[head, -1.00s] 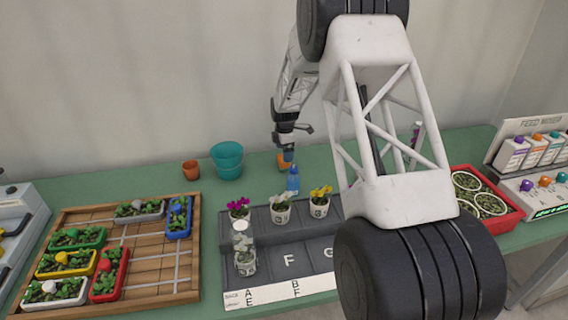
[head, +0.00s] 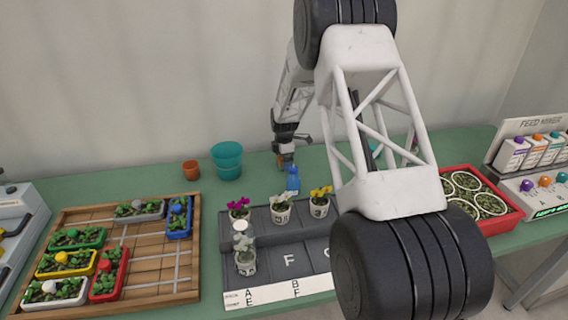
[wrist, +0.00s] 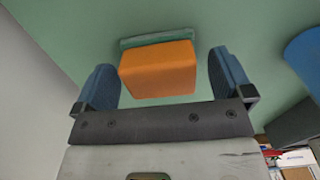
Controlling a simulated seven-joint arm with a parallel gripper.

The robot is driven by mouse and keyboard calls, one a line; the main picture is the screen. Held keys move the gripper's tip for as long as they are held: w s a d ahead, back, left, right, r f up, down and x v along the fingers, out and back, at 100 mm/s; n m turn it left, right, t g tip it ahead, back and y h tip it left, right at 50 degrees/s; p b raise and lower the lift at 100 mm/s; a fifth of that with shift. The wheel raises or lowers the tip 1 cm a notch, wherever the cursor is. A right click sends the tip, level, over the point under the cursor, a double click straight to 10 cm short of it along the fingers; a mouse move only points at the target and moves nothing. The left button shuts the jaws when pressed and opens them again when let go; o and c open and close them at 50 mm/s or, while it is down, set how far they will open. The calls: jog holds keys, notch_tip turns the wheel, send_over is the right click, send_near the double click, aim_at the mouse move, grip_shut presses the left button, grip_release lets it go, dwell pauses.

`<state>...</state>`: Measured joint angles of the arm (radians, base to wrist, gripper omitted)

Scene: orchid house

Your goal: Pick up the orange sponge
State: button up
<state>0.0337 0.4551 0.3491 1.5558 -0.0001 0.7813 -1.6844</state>
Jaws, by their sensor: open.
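The orange sponge (wrist: 158,71) is a block with a green strip along its far edge. In the wrist view it lies on the green bench between the two blue finger pads of my gripper (wrist: 163,80). The jaws are open, with a narrow gap on the left side and a slightly wider gap on the right. In the head view my gripper (head: 285,164) points down at the back of the bench, behind the blue bottle, and the sponge is hidden there.
A blue bottle (head: 293,178) stands just in front of my gripper. A grey stepped rack (head: 262,222) with flower pots is in front. A red tray (head: 513,218) is at right.

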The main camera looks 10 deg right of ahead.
jog(key=c, duration=1)
jog(key=shift+r, duration=5)
